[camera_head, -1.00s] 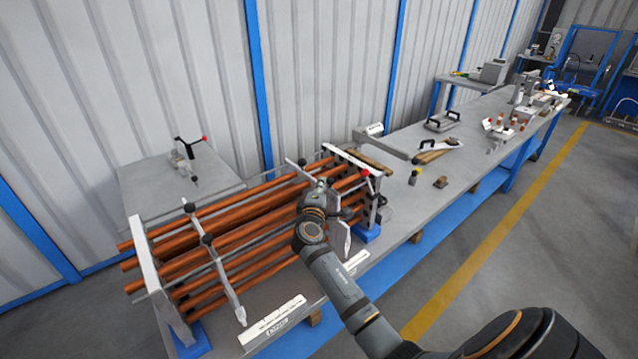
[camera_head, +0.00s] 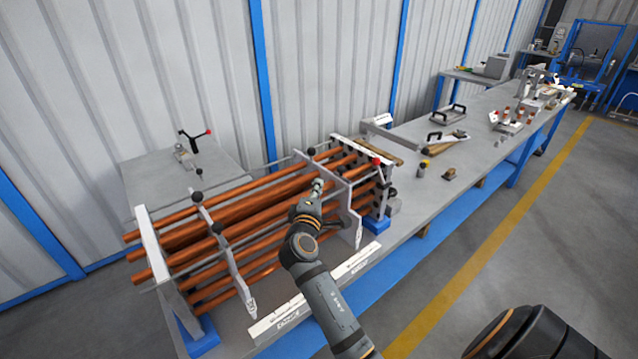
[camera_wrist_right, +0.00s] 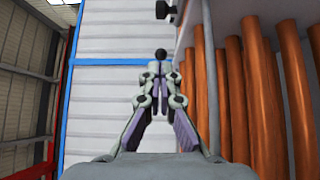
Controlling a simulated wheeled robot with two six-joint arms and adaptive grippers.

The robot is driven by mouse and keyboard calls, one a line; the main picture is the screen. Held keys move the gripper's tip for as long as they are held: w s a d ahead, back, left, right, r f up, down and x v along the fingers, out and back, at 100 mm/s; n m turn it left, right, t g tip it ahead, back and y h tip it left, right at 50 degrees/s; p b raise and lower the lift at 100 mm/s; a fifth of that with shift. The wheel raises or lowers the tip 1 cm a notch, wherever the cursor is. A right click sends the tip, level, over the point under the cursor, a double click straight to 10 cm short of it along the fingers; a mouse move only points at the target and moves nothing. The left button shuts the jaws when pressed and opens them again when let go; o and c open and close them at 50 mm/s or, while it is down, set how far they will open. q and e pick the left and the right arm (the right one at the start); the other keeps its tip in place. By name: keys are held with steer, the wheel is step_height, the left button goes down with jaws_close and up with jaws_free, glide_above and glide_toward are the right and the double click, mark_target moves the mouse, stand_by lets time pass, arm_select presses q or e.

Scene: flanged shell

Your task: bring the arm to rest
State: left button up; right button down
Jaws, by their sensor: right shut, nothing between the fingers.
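My right arm comes in from the lower right in the head view. Its gripper (camera_head: 318,187) is in front of and over the tube bundle (camera_head: 245,210), a rack of copper-coloured rods through upright grey plates. In the right wrist view the gripper (camera_wrist_right: 160,62) has its fingertips together with nothing between them. The copper rods (camera_wrist_right: 262,110) stand to the right of the fingers there. Whether the gripper touches a rod or plate cannot be told. My left gripper is not in view.
The rack stands on a long grey bench (camera_head: 410,205) along a corrugated wall. White labelled strips (camera_head: 310,300) lie at the bench's front edge. A small side table (camera_head: 170,165) holds a red-tipped tool. Handled parts and small blocks lie further right. The floor with the yellow line is clear.

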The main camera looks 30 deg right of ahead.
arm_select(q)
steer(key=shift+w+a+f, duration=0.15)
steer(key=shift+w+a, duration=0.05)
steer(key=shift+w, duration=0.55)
arm_select(e)
steer(key=shift+a, duration=0.5)
steer(key=shift+f, duration=0.1)
